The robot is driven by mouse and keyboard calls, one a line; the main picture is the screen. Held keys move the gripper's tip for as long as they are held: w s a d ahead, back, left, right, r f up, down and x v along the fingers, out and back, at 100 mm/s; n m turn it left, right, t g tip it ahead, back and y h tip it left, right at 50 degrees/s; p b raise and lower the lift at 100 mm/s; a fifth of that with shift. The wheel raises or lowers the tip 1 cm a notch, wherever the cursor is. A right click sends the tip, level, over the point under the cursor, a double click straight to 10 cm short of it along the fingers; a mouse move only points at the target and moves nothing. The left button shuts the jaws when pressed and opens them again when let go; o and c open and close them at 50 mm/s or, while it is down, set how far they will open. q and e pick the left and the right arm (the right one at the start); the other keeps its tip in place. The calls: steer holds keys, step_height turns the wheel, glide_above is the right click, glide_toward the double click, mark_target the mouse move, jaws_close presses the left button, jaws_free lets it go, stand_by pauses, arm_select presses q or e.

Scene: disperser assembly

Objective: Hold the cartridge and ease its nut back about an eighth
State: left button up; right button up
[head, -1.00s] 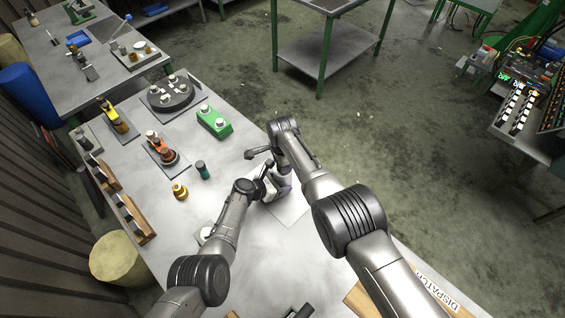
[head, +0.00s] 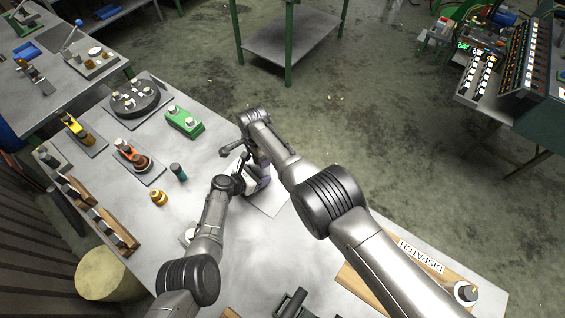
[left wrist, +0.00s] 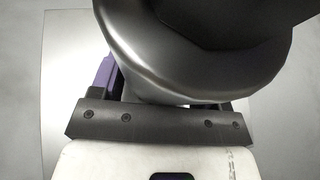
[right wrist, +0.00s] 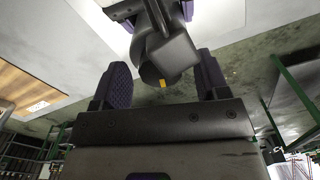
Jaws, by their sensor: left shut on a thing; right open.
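A grey metal rounded part, apparently the cartridge (left wrist: 205,78), fills the upper middle of the left wrist view, with a dark piece above it. My left gripper (head: 261,179) is shut on it; one purple finger shows at its left and the contact is mostly hidden. In the right wrist view a dark grey part with a yellow mark, perhaps the nut end (right wrist: 166,58), lies between the fingers of my right gripper (right wrist: 160,80). The right gripper is open, with a gap on both sides. In the head view the arms crowd and hide most of this.
A pale square mat (head: 272,199) lies below the grippers. To the left stand a green block (head: 184,121), a dark teal cylinder (head: 179,172) and a brass-coloured piece (head: 158,198). A wooden DISPATCH board (head: 395,268) lies front right.

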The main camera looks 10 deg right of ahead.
steer(key=shift+m, duration=0.3)
steer(key=shift+m, duration=1.1)
steer(key=shift+w+a+r, duration=0.1)
steer(key=shift+r, duration=0.7)
step_height(320, 180, up, 10)
steer(key=s+d+f+n+t+h, duration=0.1)
steer(key=s+d+f+n+t, duration=0.3)
steer(key=d, duration=0.5)
steer(key=s+d+f+n+t+h, duration=0.1)
steer(key=d+f+n+t+h, duration=0.1)
steer(key=d+f+n, duration=0.5)
steer(key=s+d+n+t+y, duration=0.2)
steer(key=s+n, duration=0.8)
steer(key=s, duration=1.1)
steer(key=shift+d+f+t, duration=0.4)
steer(key=shift+d, duration=0.15)
